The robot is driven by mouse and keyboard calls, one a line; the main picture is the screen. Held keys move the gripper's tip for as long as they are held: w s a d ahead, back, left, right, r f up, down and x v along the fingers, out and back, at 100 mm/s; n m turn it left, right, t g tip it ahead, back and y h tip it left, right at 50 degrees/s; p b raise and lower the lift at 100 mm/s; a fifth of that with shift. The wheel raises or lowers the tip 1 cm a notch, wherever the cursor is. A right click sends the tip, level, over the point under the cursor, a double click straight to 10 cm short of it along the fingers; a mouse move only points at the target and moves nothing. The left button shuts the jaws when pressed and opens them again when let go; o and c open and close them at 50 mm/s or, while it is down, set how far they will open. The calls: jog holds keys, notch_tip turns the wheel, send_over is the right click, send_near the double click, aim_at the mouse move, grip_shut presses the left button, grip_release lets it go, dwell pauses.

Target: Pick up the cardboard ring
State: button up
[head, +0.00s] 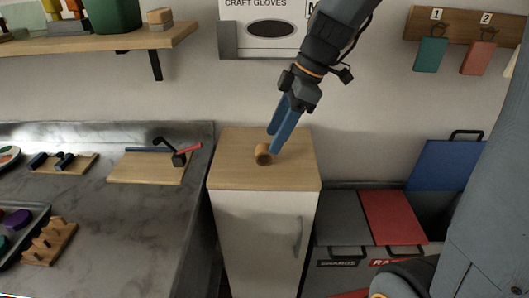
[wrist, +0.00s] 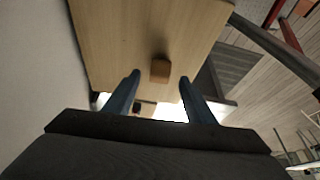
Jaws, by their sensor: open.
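The cardboard ring (head: 263,154) is a small brown ring on the wooden top of a white cabinet (head: 225,175). It seems to stand on its edge, with its dark hollow facing the head camera. In the wrist view the ring (wrist: 160,71) lies beyond the fingertips, roughly midway between them. My gripper (head: 275,142) comes down from the upper right with blue fingers, close beside the ring in the head view. In the wrist view my gripper (wrist: 159,82) has its fingers wide apart with nothing between them. Whether a finger touches the ring I cannot tell.
A marble counter (head: 130,225) with boards and tools stands left of the cabinet. Lidded bins, one with a red lid (head: 392,217), stand to the right. A wooden shelf (head: 100,41) and a craft gloves box (head: 262,40) are on the wall behind. The cabinet top is otherwise clear.

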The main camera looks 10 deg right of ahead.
aim_at(265, 147)
jog(key=shift+a, duration=0.65)
jog(key=x, duration=0.5)
jog(key=shift+d, duration=0.2)
jog(key=c, duration=1.1)
jog(key=shift+r, duration=0.1)
